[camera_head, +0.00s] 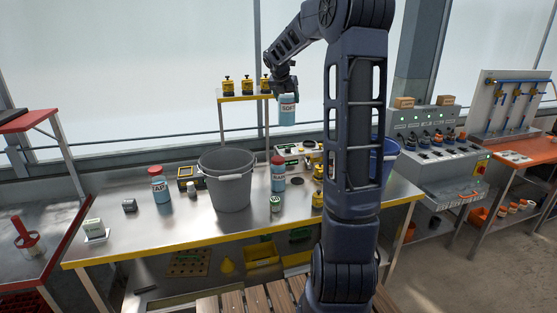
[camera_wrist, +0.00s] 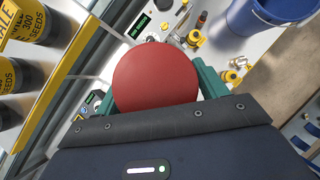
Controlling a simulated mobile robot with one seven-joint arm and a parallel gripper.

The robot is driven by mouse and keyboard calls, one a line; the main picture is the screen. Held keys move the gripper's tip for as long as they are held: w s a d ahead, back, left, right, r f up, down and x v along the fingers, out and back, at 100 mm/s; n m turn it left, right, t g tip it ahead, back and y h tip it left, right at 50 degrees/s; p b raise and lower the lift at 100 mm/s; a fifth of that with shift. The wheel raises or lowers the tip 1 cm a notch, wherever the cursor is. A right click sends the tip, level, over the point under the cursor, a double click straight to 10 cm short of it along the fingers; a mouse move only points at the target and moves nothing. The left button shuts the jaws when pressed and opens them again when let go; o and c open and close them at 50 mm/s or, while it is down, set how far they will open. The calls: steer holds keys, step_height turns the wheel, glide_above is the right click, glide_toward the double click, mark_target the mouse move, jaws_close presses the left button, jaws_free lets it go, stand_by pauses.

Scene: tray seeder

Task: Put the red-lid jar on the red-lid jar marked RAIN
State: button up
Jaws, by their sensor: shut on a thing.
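My gripper (camera_head: 286,90) is shut on a blue jar (camera_head: 288,111) with a label that seems to read SOFT. It holds the jar upright in the air, high above the bench. The jar's round red lid (camera_wrist: 155,77) fills the middle of the wrist view, between the green fingers. The red-lid jar marked RAIN (camera_head: 278,179) stands upright on the bench, right of the grey bucket. It is below the held jar, with a clear gap between. Another red-lid jar, marked TAP (camera_head: 160,188), stands left of the bucket.
The grey bucket (camera_head: 226,182) is close left of the RAIN jar. A small green-topped container (camera_head: 275,204) stands in front of it, and instruments (camera_head: 300,155) behind. A yellow-edged shelf (camera_head: 244,98) with several yellow seed containers is left of my gripper. A blue bucket (camera_wrist: 267,14) stands at right.

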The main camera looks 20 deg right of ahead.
steer(key=a+r, duration=0.3)
steer(key=shift+w+a+r, duration=0.2)
steer(key=shift+w, duration=0.2)
steer(key=shift+a, duration=0.15)
step_height(320, 180, down, 20)
steer(key=shift+r, duration=0.15)
stand_by(0.3)
steer(key=o, duration=1.5)
steer(key=shift+f, duration=0.2)
